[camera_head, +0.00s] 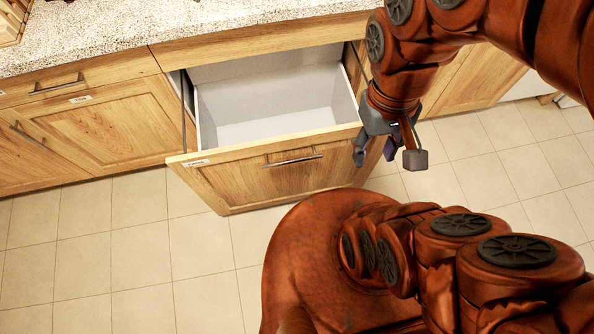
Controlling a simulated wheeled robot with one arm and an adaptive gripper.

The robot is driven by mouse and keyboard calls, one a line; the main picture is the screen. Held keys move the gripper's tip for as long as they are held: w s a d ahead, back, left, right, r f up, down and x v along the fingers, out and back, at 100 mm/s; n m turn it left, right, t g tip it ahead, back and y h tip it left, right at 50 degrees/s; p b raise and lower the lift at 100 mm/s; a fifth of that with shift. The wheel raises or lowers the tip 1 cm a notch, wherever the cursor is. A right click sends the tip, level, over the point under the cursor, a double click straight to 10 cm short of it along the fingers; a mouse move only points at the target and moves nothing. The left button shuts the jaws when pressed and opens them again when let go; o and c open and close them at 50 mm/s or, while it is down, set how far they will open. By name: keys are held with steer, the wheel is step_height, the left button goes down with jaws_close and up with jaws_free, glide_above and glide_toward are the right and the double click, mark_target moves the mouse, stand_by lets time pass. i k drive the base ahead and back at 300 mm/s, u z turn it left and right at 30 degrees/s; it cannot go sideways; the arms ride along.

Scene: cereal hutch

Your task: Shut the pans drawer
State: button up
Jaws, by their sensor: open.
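The pans drawer (290,178) is a wooden-fronted drawer pulled well out from under the counter. Its grey-white inside (265,128) looks empty. A small label (196,163) sits at the left of its front's top edge, too small to read surely. A metal bar handle (291,160) is on its front. My gripper (386,158) is open and empty, pointing down by the right end of the drawer front. The arm covers part of the drawer's right side, and I cannot tell if the gripper touches it.
A speckled countertop (120,35) runs above the drawer. Closed wooden fronts (110,122) stand to the left, with handles. More cabinet fronts (478,80) are at the right. The tiled floor (130,240) is clear in front of the cabinets at left.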

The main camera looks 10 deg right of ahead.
mark_target(273, 129)
steer(key=u, duration=3.1)
steer(key=i, duration=1)
steer(key=z, duration=3.5)
